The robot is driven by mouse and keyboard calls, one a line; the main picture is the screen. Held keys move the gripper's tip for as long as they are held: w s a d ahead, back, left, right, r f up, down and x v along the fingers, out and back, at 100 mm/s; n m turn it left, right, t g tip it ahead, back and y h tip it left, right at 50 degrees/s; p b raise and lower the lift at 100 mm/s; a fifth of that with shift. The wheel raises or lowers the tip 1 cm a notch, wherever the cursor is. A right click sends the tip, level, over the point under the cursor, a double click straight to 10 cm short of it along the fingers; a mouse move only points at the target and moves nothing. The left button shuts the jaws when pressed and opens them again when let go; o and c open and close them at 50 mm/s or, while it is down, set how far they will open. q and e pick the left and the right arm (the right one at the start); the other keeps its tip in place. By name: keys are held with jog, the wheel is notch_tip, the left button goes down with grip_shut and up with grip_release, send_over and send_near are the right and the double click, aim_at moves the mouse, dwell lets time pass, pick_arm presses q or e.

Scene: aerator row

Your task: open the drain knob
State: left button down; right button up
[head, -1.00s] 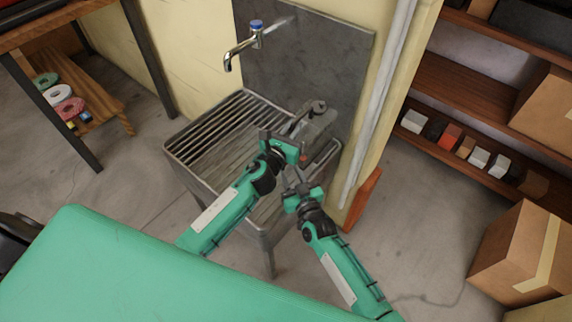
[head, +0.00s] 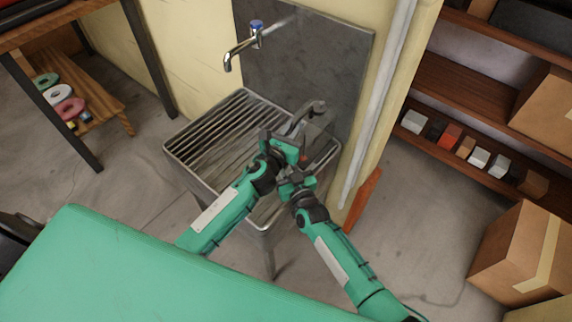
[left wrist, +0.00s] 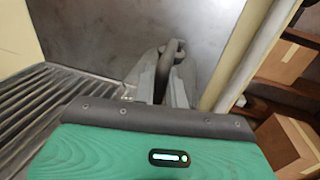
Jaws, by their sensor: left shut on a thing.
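My left gripper (head: 288,142) is over the right part of the metal sink (head: 205,165). It is shut on a grey wrench-like tool (head: 302,117), whose hooked end sticks up beyond the fingers towards the back panel. In the left wrist view the dark end of this tool (left wrist: 172,50) shows past the grey fingers (left wrist: 160,85). My right gripper (head: 294,184) is just below the left one, over the sink's front right part; its fingertips are too small to judge. I cannot clearly make out a drain knob; the arms cover part of the sink.
A chrome tap with a blue top (head: 246,42) sticks out from the dark back panel (head: 310,60). A pale vertical pipe (head: 385,90) runs at the right. Shelves with small boxes (head: 450,135) and a cardboard box (head: 520,250) stand further right. A green surface (head: 120,270) fills the lower left.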

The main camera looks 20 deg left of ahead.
jog(key=shift+w+r+n+g+y, duration=0.1)
jog(key=shift+w+n+g+y, duration=0.05)
jog(key=shift+n+g+y, duration=0.45)
jog(key=shift+d+n+g+y, duration=0.1)
jog(key=shift+n+g+y, duration=0.8)
jog(key=shift+g, duration=0.3)
jog(key=o, duration=0.7)
jog(key=shift+d, duration=0.1)
